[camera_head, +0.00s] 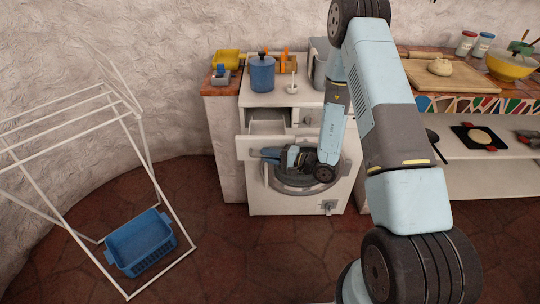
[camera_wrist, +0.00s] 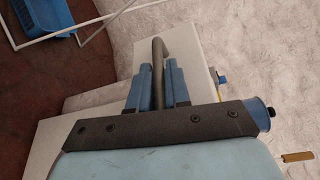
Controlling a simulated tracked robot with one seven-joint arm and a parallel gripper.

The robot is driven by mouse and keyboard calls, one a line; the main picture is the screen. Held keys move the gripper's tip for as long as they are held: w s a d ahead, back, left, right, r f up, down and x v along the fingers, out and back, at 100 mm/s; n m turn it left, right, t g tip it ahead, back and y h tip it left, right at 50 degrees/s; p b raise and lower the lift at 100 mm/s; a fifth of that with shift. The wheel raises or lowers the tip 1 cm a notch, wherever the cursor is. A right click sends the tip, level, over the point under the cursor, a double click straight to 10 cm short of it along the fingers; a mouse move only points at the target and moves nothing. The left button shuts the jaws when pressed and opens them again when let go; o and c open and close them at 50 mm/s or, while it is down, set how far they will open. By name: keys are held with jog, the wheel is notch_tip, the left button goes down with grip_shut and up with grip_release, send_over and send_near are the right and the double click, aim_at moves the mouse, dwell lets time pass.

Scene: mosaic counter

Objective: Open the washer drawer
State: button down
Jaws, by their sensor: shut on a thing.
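My gripper (camera_head: 263,154) is at the drawer's front, partly overlapped by my own arm links. In the wrist view my gripper (camera_wrist: 158,72) has its two blue fingers shut on a grey curved handle (camera_wrist: 158,49), one finger on each side. The white drawer (camera_wrist: 201,56) shows behind the handle. The round washer door is largely hidden behind my arm.
A white drying rack (camera_head: 170,220) with a blue basket (camera_head: 141,243) stands on the floor at left. Floor between rack and washer is clear.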

jog(key=shift+s+f, duration=0.1)
jog(key=shift+f, duration=0.1)
jog(key=c, duration=1.4)
grip_release()
jog(key=shift+a, duration=0.1)
jog(key=shift+o, duration=1.2)
jog(key=shift+r, duration=0.1)
jog(key=shift+d, duration=0.2)
jog(key=v, duration=1.3)
jog(key=shift+d, duration=0.3)
